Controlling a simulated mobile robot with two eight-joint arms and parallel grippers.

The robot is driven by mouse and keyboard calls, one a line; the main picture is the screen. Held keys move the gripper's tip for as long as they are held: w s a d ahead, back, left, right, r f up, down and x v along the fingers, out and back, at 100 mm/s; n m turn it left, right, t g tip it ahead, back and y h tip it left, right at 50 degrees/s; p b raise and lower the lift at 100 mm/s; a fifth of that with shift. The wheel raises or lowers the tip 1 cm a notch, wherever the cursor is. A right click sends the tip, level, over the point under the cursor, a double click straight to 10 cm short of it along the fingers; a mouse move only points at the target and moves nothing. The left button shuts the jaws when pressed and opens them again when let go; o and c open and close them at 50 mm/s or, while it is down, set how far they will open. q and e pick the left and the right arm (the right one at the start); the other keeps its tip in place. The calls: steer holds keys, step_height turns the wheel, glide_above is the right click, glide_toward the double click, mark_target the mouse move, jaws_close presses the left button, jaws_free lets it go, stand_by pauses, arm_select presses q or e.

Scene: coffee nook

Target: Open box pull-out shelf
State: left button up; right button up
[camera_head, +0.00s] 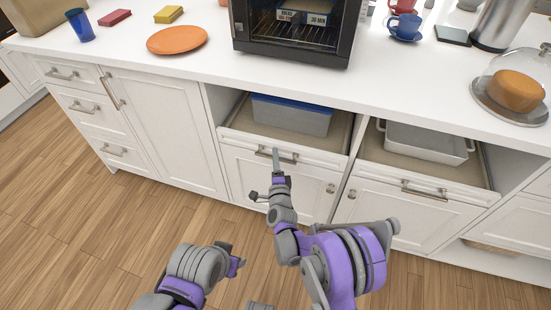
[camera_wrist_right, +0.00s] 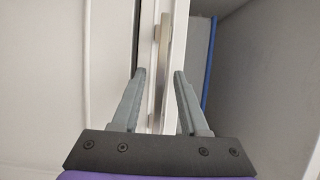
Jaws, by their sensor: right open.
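The box pull-out shelf (camera_head: 240,127) is a beige board with a white front, in an open bay under the counter. A grey box with a blue lid (camera_head: 290,116) sits on it. Its metal bar handle (camera_head: 288,159) runs along the front. My right gripper (camera_head: 275,154) is at this handle. In the right wrist view my open right gripper (camera_wrist_right: 158,100) has its fingers either side of the handle (camera_wrist_right: 162,60), with gaps visible. A blue lid edge (camera_wrist_right: 209,60) shows at the right. My left arm is low in the head view; its fingers cannot be made out.
A second pull-out shelf (camera_head: 370,150) with a pale tray (camera_head: 428,143) is to the right. A toaster oven (camera_head: 293,50) stands on the counter above. The wooden floor (camera_head: 110,230) is clear at left.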

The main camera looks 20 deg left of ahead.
steer(key=shift+w, duration=0.25)
jaws_close()
steer(key=shift+a, duration=0.1)
stand_by(1.2)
